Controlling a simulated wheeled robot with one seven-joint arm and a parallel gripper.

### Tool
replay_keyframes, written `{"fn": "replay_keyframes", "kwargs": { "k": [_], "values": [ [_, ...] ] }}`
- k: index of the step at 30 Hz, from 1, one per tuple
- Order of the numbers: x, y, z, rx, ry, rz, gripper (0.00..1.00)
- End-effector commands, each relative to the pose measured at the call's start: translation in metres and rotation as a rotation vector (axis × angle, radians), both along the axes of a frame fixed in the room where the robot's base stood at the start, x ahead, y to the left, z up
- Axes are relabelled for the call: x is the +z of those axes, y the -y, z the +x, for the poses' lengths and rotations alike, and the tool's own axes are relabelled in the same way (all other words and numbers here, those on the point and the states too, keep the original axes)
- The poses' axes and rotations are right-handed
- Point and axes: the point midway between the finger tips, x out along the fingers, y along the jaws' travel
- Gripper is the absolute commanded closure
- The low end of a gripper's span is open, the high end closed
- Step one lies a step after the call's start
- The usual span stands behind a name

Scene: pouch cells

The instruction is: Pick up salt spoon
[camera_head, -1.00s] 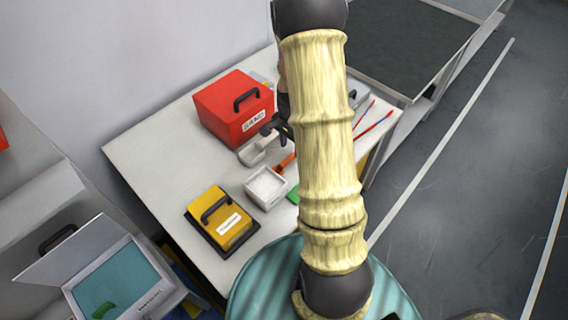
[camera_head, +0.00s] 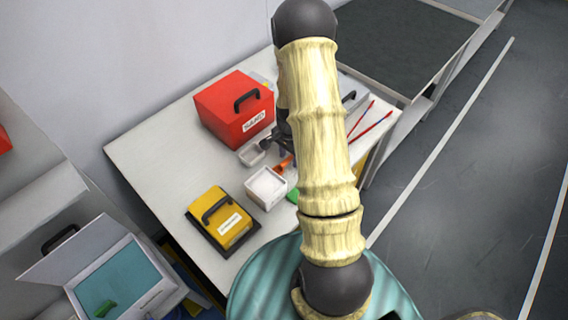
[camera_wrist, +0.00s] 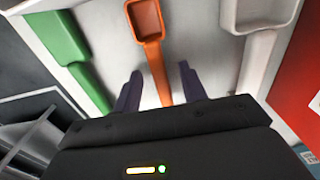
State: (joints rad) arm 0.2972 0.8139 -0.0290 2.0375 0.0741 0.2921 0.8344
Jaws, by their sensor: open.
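Three scoop-like spoons lie side by side in the wrist view: a green one (camera_wrist: 62,40) at left, an orange one (camera_wrist: 147,22) in the middle and a white one (camera_wrist: 262,15) at right. No label shows which is the salt spoon. My gripper (camera_wrist: 160,88) is open and empty, its dark fingers on either side of the orange spoon's handle; I cannot tell the height gap. In the head view my arm partly covers the gripper and spoons; the white spoon (camera_head: 250,154), orange spoon (camera_head: 284,164) and green spoon (camera_head: 292,195) show in part.
A red box labelled SAND (camera_head: 232,106) stands behind the spoons. A white tub of white powder (camera_head: 266,188) and a yellow box (camera_head: 221,216) stand in front. Red-and-blue sticks (camera_head: 372,126) lie at right. The table's left part (camera_head: 160,155) is clear.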

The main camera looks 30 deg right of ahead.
Motion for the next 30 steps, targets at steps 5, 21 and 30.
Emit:
{"fn": "replay_keyframes", "kwargs": {
  "k": [5,21,30],
  "values": [
    [0.0003,0.0001,0.0003,0.000,0.001,-0.001,0.58],
    [0.0006,0.0001,0.0003,0.000,0.001,-0.001,1.00],
    [0.0028,0.0002,0.0006,0.000,0.002,0.000,1.00]
  ]
}}
